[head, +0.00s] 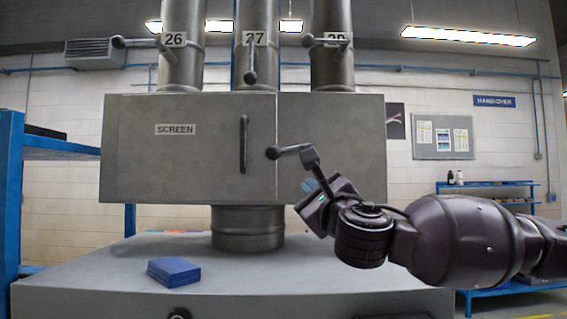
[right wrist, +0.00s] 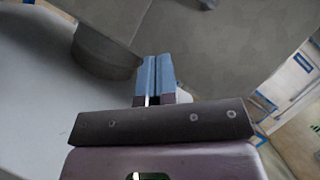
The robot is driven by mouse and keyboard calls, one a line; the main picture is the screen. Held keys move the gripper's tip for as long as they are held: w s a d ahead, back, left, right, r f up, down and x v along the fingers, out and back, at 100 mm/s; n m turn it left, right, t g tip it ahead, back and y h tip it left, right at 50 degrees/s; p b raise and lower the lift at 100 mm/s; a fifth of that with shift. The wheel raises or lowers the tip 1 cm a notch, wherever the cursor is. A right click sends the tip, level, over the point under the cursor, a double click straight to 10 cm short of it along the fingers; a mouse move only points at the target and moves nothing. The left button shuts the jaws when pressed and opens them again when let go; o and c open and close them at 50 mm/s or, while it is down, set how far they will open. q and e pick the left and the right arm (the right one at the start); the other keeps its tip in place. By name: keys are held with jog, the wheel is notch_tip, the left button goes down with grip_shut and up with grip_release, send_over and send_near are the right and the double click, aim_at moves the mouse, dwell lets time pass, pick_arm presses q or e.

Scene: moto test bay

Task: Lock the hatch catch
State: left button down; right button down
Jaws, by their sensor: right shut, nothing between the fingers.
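The hatch is the flat front door (head: 190,160) of a grey metal box labelled SCREEN, with a vertical dark handle (head: 243,145). The door looks closed. The hatch catch (head: 292,150) is a dark lever just right of the door seam. Its pivot is at the left, and its arm points right, roughly level, with a thicker grip at the end. My right gripper (head: 308,186) is just below that grip, shut and empty; I cannot tell whether it touches. Its blue fingertips (right wrist: 155,78) are together in the right wrist view, where the catch does not show. My left gripper is out of view.
Three metal pipes numbered from 26 rise above the box, each with a lever. A round duct (head: 247,228) joins the box to the grey bench top (head: 110,278). A blue block (head: 174,270) lies on the bench at left. A blue rack (head: 60,148) stands far left.

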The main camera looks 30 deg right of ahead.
aim_at(279, 153)
jog(key=w+r+p, duration=0.2)
jog(key=w+r, duration=0.3)
jog(key=w, duration=0.4)
jog(key=shift+w+r+p, duration=0.2)
jog(key=shift+r+p, duration=0.05)
jog(key=shift+p, duration=0.15)
jog(key=shift+w+a+r+m+h+b, duration=0.15)
jog(key=shift+r+m+h, duration=0.15)
jog(key=shift+m+h, duration=0.45)
jog(key=shift+a+r+m+h+b, duration=0.1)
jog(key=shift+r+m+h, duration=0.2)
jog(key=shift+m, duration=0.9)
jog(key=shift+w+a+r+m+h+b, duration=0.2)
jog(key=shift+m+h, duration=0.35)
jog(key=shift+m, duration=0.4)
jog(key=shift+s+d, duration=0.1)
jog(key=shift+d, duration=0.05)
